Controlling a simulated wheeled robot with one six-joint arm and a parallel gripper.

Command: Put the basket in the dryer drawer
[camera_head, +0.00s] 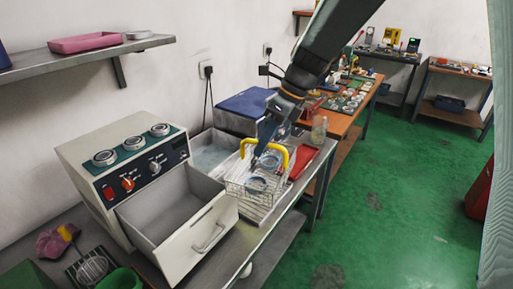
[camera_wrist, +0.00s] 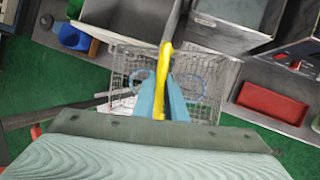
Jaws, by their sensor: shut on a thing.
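The wire basket (camera_head: 236,188) with a yellow handle (camera_head: 284,152) is over the ribbed drain board right of the dryer; I cannot tell whether it touches the board. Rings (camera_head: 256,184) lie inside it. My gripper (camera_head: 256,163) comes down from above, shut on the handle. In the wrist view, the blue fingers (camera_wrist: 162,98) pinch the yellow handle (camera_wrist: 165,58) above the basket (camera_wrist: 122,62). The dryer (camera_head: 118,150) is a pale box with knobs. Its drawer (camera_head: 188,252) is pulled out, open and empty where I see inside, left of the basket.
A water-filled basin (camera_head: 207,157) and a blue box (camera_head: 245,103) stand behind the basket. A red tray (camera_head: 302,160) and a clear bottle (camera_head: 319,130) are to its right. A green container (camera_head: 120,280) and whisk (camera_head: 92,270) lie left of the drawer.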

